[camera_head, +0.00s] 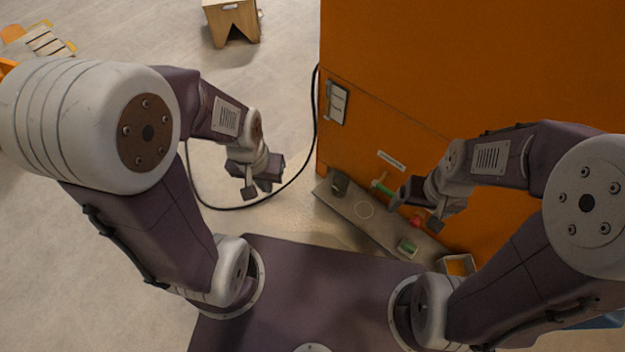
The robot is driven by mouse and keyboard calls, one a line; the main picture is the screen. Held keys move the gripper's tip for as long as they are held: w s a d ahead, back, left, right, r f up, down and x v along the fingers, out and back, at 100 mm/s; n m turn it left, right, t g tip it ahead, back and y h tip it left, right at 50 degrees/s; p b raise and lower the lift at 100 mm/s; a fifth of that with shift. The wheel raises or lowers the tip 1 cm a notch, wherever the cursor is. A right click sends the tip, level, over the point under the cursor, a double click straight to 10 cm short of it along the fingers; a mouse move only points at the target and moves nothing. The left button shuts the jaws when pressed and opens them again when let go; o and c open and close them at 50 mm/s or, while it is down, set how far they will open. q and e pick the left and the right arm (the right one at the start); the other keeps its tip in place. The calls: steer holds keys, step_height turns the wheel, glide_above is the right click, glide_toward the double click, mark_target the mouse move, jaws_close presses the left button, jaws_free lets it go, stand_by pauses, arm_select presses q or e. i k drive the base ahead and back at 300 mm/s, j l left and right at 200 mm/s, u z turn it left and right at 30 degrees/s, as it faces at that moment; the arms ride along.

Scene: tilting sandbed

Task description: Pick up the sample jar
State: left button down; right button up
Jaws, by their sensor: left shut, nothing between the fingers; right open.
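A narrow grey shelf (340,203) runs along the foot of the orange cabinet. A small green-topped item (407,246), possibly the sample jar, sits on its right part. I cannot tell for certain which is the jar. My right gripper (414,211) is open above the shelf's right part, behind the green-topped item in the picture. A red piece (416,222) shows by its fingers; whether they touch is unclear. My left gripper (257,190) is shut and empty, left of the shelf over the floor.
The orange cabinet (440,70) rises behind the shelf, with a green handle (381,188) low on its front. An open box (457,265) is at the shelf's right end. A black cable (290,181) curves across the floor. A wooden stool (232,22) stands far back.

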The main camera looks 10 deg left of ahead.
mark_target(341, 178)
steer(key=i+j+z, duration=0.2)
steer(key=j+z, duration=0.2)
steer(key=j, duration=0.15)
steer(key=i+j+z, duration=0.15)
steer(key=j+z, duration=0.2)
steer(key=j, duration=0.2)
steer(key=j+z, duration=0.4)
steer(key=j, duration=0.15)
steer(key=j+z, duration=0.4)
steer(key=j, duration=0.2)
steer(key=j+z, duration=0.35)
steer(key=j, duration=0.25)
steer(key=k+j+z, duration=0.15)
steer(key=j+z, duration=0.2)
steer(key=j, duration=0.2)
